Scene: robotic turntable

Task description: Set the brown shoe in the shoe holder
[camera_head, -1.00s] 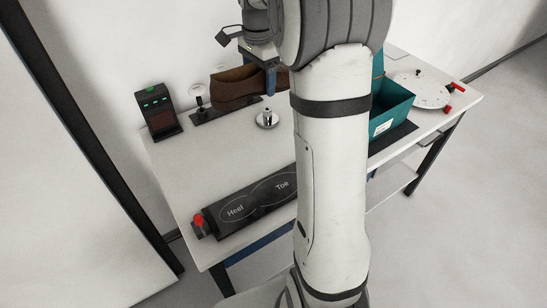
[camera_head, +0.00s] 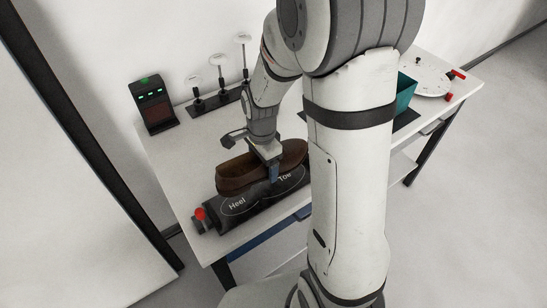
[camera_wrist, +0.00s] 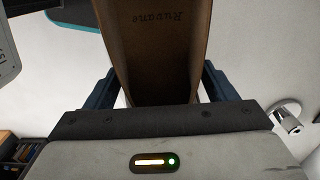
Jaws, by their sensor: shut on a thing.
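The brown shoe (camera_head: 240,172) is in my gripper (camera_head: 272,165), whose blue fingers close on its sides. In the wrist view the shoe's brown inside (camera_wrist: 155,50) shows between the two fingers (camera_wrist: 155,88). The black shoe holder (camera_head: 238,205), marked Heel and Toe, lies at the table's front edge. The shoe is over the back part of the holder, its heel end to the left and its toe to the right, lined up with the markings. I cannot tell whether the shoe touches the holder.
A red knob (camera_head: 200,213) stands at the holder's left end. A black device with green lights (camera_head: 156,107) and a rack of several stemmed stands (camera_head: 219,99) are at the back. A teal box (camera_head: 405,92) and white turntable (camera_head: 432,84) are at the right.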

